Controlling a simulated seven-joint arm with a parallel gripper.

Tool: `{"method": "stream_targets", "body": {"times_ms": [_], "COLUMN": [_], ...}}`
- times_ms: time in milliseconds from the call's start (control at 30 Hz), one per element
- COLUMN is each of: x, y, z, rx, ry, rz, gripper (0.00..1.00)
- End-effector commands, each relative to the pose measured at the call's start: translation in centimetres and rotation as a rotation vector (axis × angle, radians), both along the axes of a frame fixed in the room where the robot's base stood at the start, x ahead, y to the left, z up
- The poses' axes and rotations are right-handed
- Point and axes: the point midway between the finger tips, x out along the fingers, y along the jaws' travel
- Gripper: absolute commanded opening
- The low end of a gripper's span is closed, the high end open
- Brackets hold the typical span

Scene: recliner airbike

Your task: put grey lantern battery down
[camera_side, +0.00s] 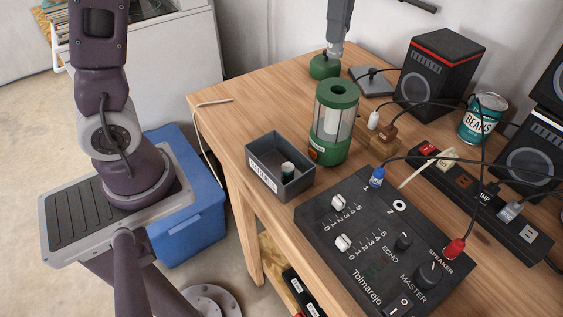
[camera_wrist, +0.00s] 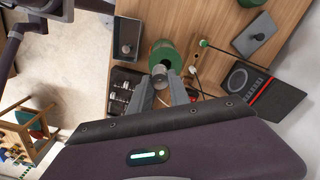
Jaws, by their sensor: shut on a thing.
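My gripper (camera_side: 335,44) hangs over the far part of the bench in the side view, above and behind the lantern. In the wrist view my gripper (camera_wrist: 169,82) is shut on the grey lantern battery (camera_wrist: 158,75), a small grey cylinder held between the fingertips. The green lantern (camera_side: 335,121) stands upright with a round opening in its top; it also shows beyond the battery in the wrist view (camera_wrist: 162,48). The bin also shows in the wrist view (camera_wrist: 115,38).
A green round part (camera_side: 324,66) sits on the wooden bench behind the lantern, beside a grey plate (camera_side: 371,82). The black mixer (camera_side: 375,250), speaker (camera_side: 440,75), bean can (camera_side: 482,119) and cables crowd the right. Bare wood (camera_side: 238,122) lies left of the lantern.

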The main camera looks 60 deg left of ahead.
Motion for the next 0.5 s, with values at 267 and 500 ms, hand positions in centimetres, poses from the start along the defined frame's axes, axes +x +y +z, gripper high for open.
{"method": "stream_targets", "body": {"times_ms": [267, 500], "x": [-6.2, -10.9], "y": [1.9, 2.9], "z": [0.4, -0.2], "rx": [-0.003, 0.001], "ry": [-0.003, -0.002], "rz": [0.021, 0.039], "gripper": [0.00, 0.00]}}
